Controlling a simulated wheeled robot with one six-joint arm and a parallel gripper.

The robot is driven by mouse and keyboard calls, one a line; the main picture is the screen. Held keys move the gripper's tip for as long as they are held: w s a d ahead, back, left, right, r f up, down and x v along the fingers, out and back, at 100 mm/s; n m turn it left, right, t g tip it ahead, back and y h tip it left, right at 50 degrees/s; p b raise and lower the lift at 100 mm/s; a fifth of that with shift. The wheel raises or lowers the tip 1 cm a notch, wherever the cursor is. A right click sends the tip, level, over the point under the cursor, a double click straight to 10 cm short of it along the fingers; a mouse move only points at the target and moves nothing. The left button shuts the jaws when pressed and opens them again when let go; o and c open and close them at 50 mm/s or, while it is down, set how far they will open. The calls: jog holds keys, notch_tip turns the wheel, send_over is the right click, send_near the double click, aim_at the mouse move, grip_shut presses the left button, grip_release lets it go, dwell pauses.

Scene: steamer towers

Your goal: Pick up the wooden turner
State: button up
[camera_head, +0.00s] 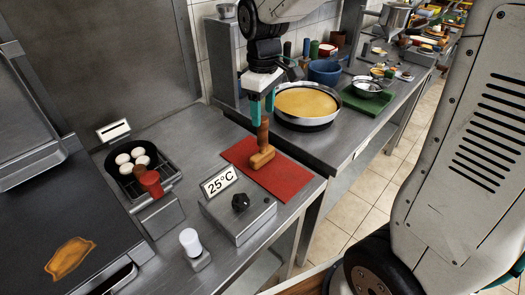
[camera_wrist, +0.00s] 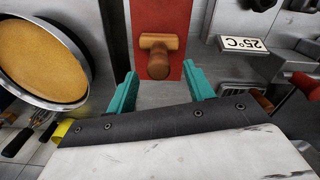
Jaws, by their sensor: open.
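The wooden turner (camera_head: 262,156) is a brown T-shaped tool on a red mat (camera_head: 292,180). Its handle points up toward my gripper and its crosspiece is at the mat. My gripper (camera_head: 263,107) has two teal fingers and is open, close above the handle's upper end. In the wrist view the turner (camera_wrist: 157,58) appears centred between the spread fingers (camera_wrist: 160,78), just past their tips. No contact between fingers and turner is visible.
A grey box with a 25°C sign (camera_head: 219,182) stands beside the mat. A pan with a yellow round (camera_head: 306,103) is behind at right. A dark pan with white rounds (camera_head: 133,163) and a red-handled item (camera_head: 150,184) are at left.

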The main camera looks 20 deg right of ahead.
aim_at(263, 129)
notch_tip(263, 129, down, 7)
jog(key=shift+w+r, duration=0.15)
jog(key=shift+r, duration=0.05)
grip_shut()
